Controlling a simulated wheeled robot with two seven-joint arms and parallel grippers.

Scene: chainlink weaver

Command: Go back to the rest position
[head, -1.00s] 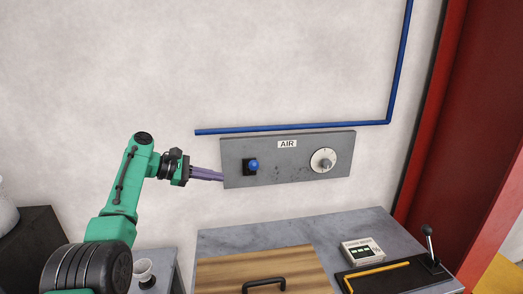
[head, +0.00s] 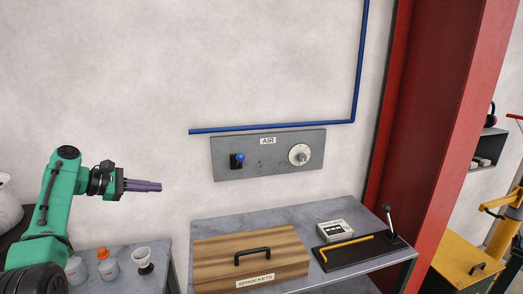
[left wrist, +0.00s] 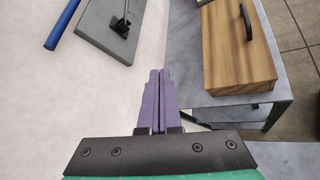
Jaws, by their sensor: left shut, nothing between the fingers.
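My left gripper (head: 160,187) has purple fingers and is shut and empty. In the head view it points right, in front of the wall and apart from the grey AIR panel (head: 225,170). In the left wrist view its fingers (left wrist: 156,75) lie together. The AIR panel carries a blue-knobbed lever (head: 240,158) and a round white dial (head: 300,155). It also shows at the top of the left wrist view (left wrist: 96,30). My right gripper is in no view.
Below the panel, a grey bench (head: 210,222) bears a wooden SPROCKETS box (head: 215,255), a small counter device (head: 335,230) and a black base with a lever (head: 390,222). A red column (head: 440,120) rises at right.

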